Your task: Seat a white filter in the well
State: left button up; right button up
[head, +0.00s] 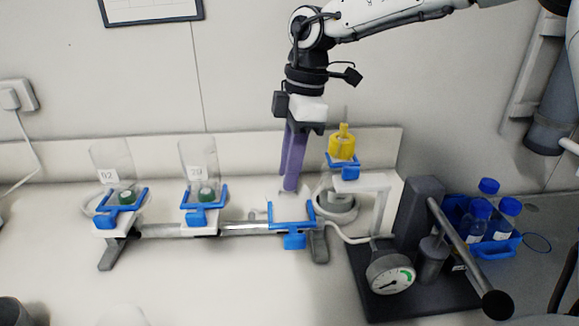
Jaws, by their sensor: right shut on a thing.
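My right gripper (290,188) has long purple fingers pointing down, shut on a small pale thing at their tips, which looks like the white filter (288,194). The filter is too small and too close to the fingertips to see its outline. The fingertips are just above and behind the open blue clamp (293,225) at the right end of the rail, where no clear funnel stands. The well there is mostly hidden, and I cannot tell whether the filter touches it. My left gripper is not in view.
Two clear funnels (111,160) (199,160) stand in blue clamps to the left. A yellow piece (342,148) sits on a white stand close to the right of my fingers. A pump with a gauge (390,274) and blue-capped bottles (477,215) are at right.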

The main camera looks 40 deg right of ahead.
jog(key=shift+f+b, duration=0.85)
jog(key=shift+f, duration=0.2)
jog(key=o, duration=1.1)
notch_tip(320, 180, up, 10)
jog(key=d, duration=0.1)
jog(key=shift+s+d+r, duration=0.15)
jog(key=shift+s+d, duration=0.15)
